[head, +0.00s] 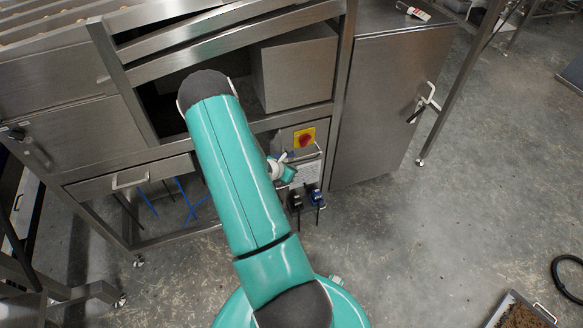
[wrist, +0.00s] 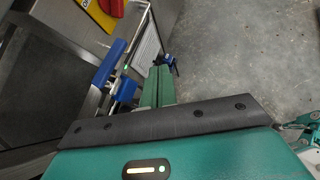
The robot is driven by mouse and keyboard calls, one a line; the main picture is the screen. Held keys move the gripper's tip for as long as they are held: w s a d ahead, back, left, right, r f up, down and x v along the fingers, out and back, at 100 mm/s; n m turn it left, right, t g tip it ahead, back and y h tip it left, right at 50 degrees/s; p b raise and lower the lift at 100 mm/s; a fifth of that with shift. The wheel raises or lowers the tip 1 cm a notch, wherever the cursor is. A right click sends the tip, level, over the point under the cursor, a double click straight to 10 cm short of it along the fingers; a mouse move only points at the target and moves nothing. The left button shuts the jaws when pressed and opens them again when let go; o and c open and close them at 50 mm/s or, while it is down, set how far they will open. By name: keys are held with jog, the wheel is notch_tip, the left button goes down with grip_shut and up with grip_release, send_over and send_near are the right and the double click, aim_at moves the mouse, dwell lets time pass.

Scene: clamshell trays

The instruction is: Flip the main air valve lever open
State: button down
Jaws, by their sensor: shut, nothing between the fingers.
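A blue lever-like part (wrist: 104,68) shows in the wrist view, left of my gripper, with a second blue part (wrist: 127,90) close beside it. Blue also shows just above my gripper in the head view (head: 290,156). I cannot tell for certain which blue part is the main air valve lever, or its exact angle. My gripper (wrist: 160,70) has its green fingers shut and empty, pointing at the lower panel; it also shows in the head view (head: 289,174). The fingers appear apart from the blue lever-like part. My arm hides part of the panel.
A red rotary switch (head: 304,137) on a yellow plate sits above my gripper. A white label (head: 308,171) and dark-and-blue fittings (head: 316,195) are nearby. A steel cabinet (head: 385,105) stands right. A drawer (head: 130,180) is left.

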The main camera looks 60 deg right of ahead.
jog(key=s+a+r, duration=0.3)
jog(key=a+r, duration=0.1)
jog(key=r, duration=0.1)
jog(key=shift+s, duration=0.15)
dwell(0.4)
jog(key=w+a+r+m, duration=0.3)
jog(key=a+r, duration=0.2)
jog(key=r, duration=0.3)
jog(key=w+a+r+m+t, duration=0.1)
jog(key=w+a+r+m, duration=0.3)
jog(key=r, duration=0.4)
jog(key=w+a+r+m, duration=0.25)
jog(key=a+r, duration=0.25)
jog(key=r, duration=0.3)
jog(key=s+a+r+m+t+y, duration=0.2)
jog(key=a+r, duration=0.3)
jog(key=a, duration=0.5)
jog(key=s+a+r+m+t+y, duration=0.2)
jog(key=a+r+y, duration=0.2)
jog(key=a, duration=0.7)
jog(key=s+a+r+m+t+y, duration=0.2)
jog(key=a+r, duration=0.4)
jog(key=a, duration=0.4)
jog(key=shift+a+y, duration=0.4)
jog(key=shift+y, duration=0.3)
